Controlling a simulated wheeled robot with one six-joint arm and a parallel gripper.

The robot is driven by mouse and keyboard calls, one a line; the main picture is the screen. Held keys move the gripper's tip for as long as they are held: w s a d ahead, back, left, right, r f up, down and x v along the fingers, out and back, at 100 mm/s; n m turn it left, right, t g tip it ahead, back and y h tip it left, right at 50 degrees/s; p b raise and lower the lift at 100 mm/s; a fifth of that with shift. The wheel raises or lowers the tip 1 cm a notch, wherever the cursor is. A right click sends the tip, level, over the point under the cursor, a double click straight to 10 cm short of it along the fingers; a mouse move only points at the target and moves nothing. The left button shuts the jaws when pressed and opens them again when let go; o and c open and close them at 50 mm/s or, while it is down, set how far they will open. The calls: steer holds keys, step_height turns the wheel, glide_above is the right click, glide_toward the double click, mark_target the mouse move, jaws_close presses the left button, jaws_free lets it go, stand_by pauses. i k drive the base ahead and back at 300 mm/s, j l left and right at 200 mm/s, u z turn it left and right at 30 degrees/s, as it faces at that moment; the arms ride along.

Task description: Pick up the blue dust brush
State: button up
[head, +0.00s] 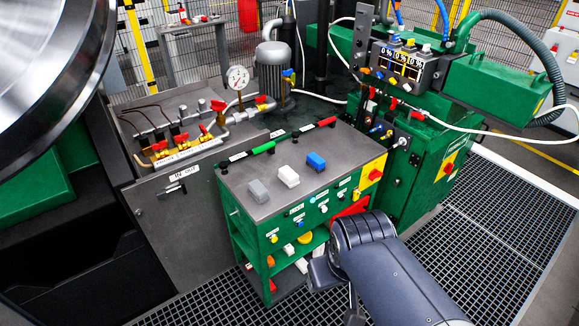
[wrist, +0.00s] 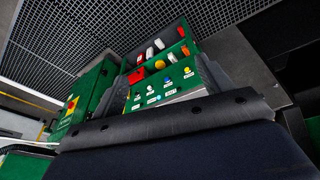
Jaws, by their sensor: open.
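The blue dust brush (head: 316,161) appears in the head view as a small blue block. It lies on the grey top of the green cart (head: 255,190), near the back right. A white block (head: 288,176) and a grey block (head: 258,190) lie in a row to its left. My gripper (head: 324,274) is in front of the cart and below its top, partly hidden by my arm. In the wrist view my gripper (wrist: 166,84) shows open and empty, its fingers apart and framing the cart's labelled front panel. I cannot make out the blue brush there.
Green and red handles (head: 325,122) lie along the cart's back edge. A bench with valves and a pressure gauge (head: 238,78) stands behind left. A green machine (head: 425,165) stands close on the right. Shelves with small items are below the cart top. Grating covers the floor.

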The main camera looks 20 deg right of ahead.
mark_target(313, 160)
steer(key=z, duration=0.45)
steer(key=i+l+u, duration=0.7)
steer(key=i, duration=0.2)
steer(key=i+l+u, duration=0.4)
steer(key=k+l, duration=0.05)
steer(key=l, duration=0.05)
